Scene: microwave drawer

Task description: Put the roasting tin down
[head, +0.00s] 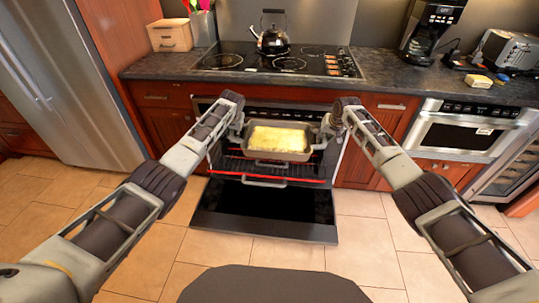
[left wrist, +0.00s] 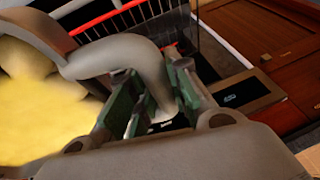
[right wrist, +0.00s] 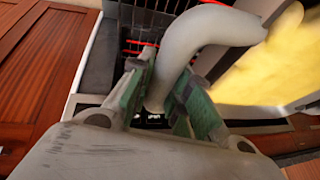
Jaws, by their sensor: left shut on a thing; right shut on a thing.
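The roasting tin (head: 276,157) is a grey metal tin with yellow food in it. It hangs level between my two grippers, in front of the open oven (head: 226,150) and above its rack (head: 230,165). My left gripper (head: 240,129) is shut on the tin's left handle; the curved handle (left wrist: 125,52) passes between its fingers in the left wrist view. My right gripper (head: 326,129) is shut on the right handle, a curved grey bar (right wrist: 190,42) in the right wrist view. The tin hides much of the oven's inside.
The oven door (head: 265,230) is folded down low over the tiled floor. The cooktop (head: 285,62) above holds a black kettle (head: 273,40). A coffee maker (head: 428,35) and toaster (head: 508,50) stand on the right counter. The counter left of the kettle holds a wooden box (head: 170,35).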

